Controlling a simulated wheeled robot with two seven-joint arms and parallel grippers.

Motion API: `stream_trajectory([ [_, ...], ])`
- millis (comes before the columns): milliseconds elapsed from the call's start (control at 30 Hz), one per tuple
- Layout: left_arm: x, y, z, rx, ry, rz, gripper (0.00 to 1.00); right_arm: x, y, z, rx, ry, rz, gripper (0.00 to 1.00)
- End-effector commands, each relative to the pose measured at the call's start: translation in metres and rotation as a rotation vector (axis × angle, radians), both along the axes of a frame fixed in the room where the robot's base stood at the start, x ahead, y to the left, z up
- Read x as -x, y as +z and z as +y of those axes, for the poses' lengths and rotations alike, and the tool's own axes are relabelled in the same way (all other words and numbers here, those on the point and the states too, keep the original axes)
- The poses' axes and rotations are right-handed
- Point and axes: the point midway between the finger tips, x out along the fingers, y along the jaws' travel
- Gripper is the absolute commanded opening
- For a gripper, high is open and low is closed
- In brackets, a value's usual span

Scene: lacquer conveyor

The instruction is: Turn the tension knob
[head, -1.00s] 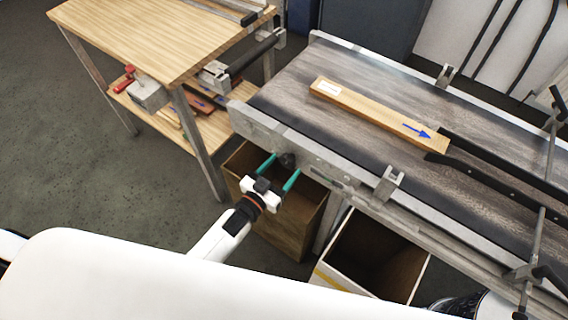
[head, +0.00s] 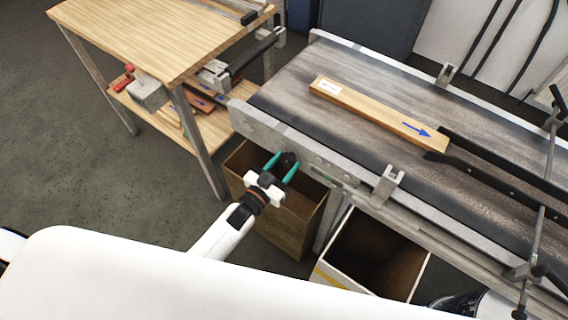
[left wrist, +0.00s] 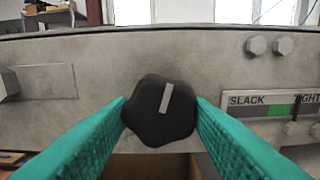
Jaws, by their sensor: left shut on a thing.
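The black lobed tension knob (left wrist: 160,112) with a pale pointer line is on the grey conveyor side plate in the left wrist view. Its line points up and slightly right. In the head view the knob (head: 288,160) shows as a small dark round. My left gripper (head: 281,167) has its teal fingers on both sides of the knob and is shut on it. The fingers (left wrist: 160,122) touch its left and right edges. Right of the knob, a gauge (left wrist: 272,105) reads SLACK and TIGHT, with a green band and a dark pointer near the TIGHT end. My right gripper is not in view.
A wooden board (head: 370,112) with a blue arrow lies on the conveyor belt (head: 300,72), against black guide rails. Two open boxes stand below, one brown (head: 283,228) and one white-edged (head: 340,278). A wooden bench (head: 150,35) stands at the left.

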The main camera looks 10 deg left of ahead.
Motion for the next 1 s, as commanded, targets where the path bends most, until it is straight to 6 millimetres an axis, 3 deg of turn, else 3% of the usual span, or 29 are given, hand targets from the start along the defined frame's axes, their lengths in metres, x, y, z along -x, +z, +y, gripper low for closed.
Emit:
stream_trajectory([
  [1000, 0.000, -0.001, 0.002, -0.586, 0.000, -0.237, 0.22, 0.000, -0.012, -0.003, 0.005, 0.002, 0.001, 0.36],
])
